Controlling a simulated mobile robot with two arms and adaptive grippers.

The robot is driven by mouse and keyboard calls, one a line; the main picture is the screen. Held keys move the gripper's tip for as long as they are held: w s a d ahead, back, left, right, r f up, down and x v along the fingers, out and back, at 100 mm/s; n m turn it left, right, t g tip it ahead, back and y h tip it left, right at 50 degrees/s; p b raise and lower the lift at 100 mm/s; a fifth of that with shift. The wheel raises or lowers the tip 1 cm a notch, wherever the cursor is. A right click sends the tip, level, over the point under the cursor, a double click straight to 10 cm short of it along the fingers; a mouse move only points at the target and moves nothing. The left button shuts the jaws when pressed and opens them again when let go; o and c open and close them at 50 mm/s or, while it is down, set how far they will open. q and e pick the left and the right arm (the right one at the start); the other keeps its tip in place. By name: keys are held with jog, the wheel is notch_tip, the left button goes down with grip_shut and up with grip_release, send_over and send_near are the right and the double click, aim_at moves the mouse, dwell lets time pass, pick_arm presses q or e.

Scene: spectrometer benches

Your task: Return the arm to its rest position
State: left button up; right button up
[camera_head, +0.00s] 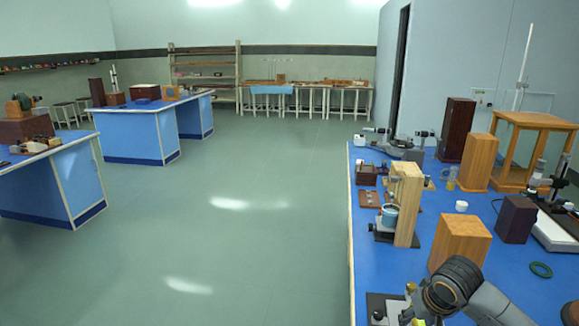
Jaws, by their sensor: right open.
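My right arm comes in at the bottom right corner, over the blue bench (330,300) side. Its dark wrist is bent, and my right gripper (425,308) lies low at the bottom edge, partly cut off by the frame. It holds nothing that I can see. Beside it is a small dark-based instrument (378,303), also cut by the edge. I cannot tell whether the gripper touches it. A wooden block (460,240) stands just behind the wrist. My left gripper is not in view.
The right blue bench carries an upright wooden board (407,200), dark boxes (516,218), a wooden stand (534,121) and a green ring (541,269). Other blue benches (138,135) stand at left. The green floor (230,220) between is clear.

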jog(key=s+a+f+n+y, duration=0.1)
jog(key=s+a+f+n, duration=0.1)
jog(key=s+a+f, duration=0.4)
jog(key=s+a+f+n+y, duration=0.1)
jog(key=s+a+f+n, duration=0.1)
jog(key=s+a+f, duration=0.4)
jog(key=s+r+h, duration=0.1)
jog(key=s, duration=1.6)
notch_tip(320, 180, down, 26)
jog(key=g, duration=0.2)
jog(key=s+d+f+g, duration=0.1)
jog(key=s+d+f, duration=0.2)
jog(key=s+f, duration=1.3)
jog(key=shift+s, duration=0.7)
